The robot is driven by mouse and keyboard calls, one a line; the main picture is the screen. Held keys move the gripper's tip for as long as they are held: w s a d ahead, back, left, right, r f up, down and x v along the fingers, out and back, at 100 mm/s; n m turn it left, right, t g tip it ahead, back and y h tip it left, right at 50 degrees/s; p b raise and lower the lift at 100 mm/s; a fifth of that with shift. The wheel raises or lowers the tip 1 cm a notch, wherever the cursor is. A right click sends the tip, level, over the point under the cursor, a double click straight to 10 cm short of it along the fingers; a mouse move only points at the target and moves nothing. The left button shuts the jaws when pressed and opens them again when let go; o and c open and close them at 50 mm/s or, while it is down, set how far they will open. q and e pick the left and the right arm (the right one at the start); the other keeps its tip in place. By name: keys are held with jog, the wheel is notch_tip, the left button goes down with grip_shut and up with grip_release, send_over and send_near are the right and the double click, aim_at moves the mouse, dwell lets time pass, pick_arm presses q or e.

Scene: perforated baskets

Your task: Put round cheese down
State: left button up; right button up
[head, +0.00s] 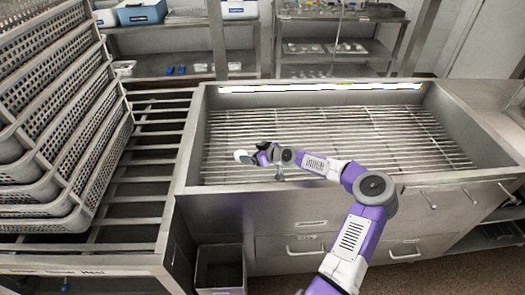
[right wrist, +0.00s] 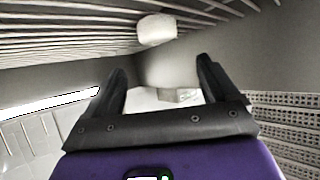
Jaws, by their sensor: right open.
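The round cheese (head: 242,156) is a small white disc-like block at the left side of the wire rack, in the metal basin. In the right wrist view the white cheese (right wrist: 156,30) sits against the slats, beyond the fingertips and apart from them. My right gripper (head: 262,148) is just to the right of the cheese in the head view. In the right wrist view the right gripper (right wrist: 163,75) has its two dark fingers spread wide with nothing between them. My left gripper is not in view.
The wire rack (head: 330,125) lies inside a steel basin (head: 195,130) with raised walls. Stacked perforated baskets (head: 60,130) stand on a slatted table at the left. An empty grey bin (head: 219,268) stands below. Shelves line the back. The rack's right side is clear.

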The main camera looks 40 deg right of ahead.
jog(key=p+v, duration=0.1)
jog(key=v, duration=0.4)
jog(key=shift+s+r, duration=0.2)
jog(key=shift+s, duration=0.15)
